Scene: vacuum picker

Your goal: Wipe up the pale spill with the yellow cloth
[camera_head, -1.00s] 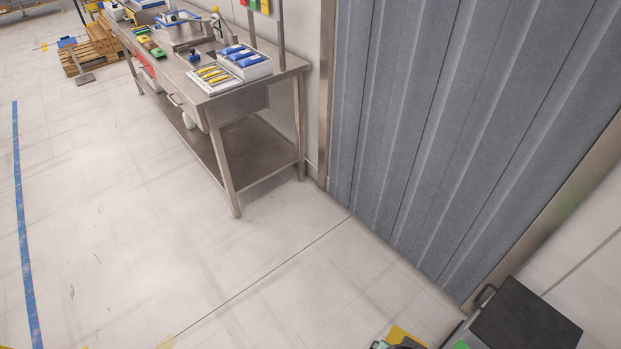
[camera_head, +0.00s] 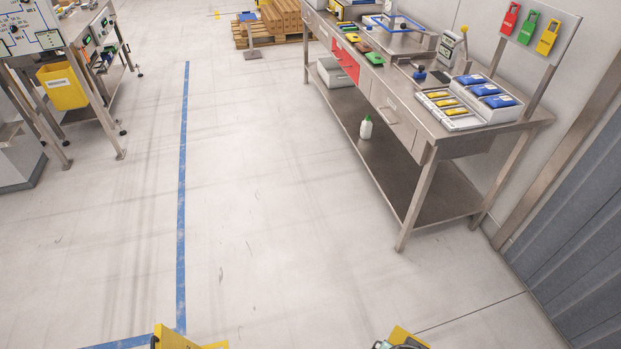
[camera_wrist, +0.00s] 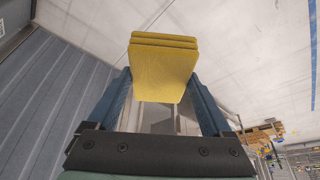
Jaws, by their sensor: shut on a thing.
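The yellow cloth (camera_wrist: 162,75) is a folded, layered pad in the wrist view. My gripper (camera_wrist: 160,92) is shut on it, with one blue finger at each side. The cloth is held up clear of the floor. In the head view my gripper and the held cloth cannot be made out clearly; yellow parts show at the bottom edge. I do not see the pale spill in either view.
A steel workbench (camera_head: 420,140) with trays, blue and yellow packs and a lower shelf stands at the right. A white bottle with a green cap (camera_head: 366,127) is on that shelf. Another bench (camera_head: 100,75) with a yellow bin (camera_head: 62,87) stands left. The floor between is clear, with a blue line (camera_head: 183,200).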

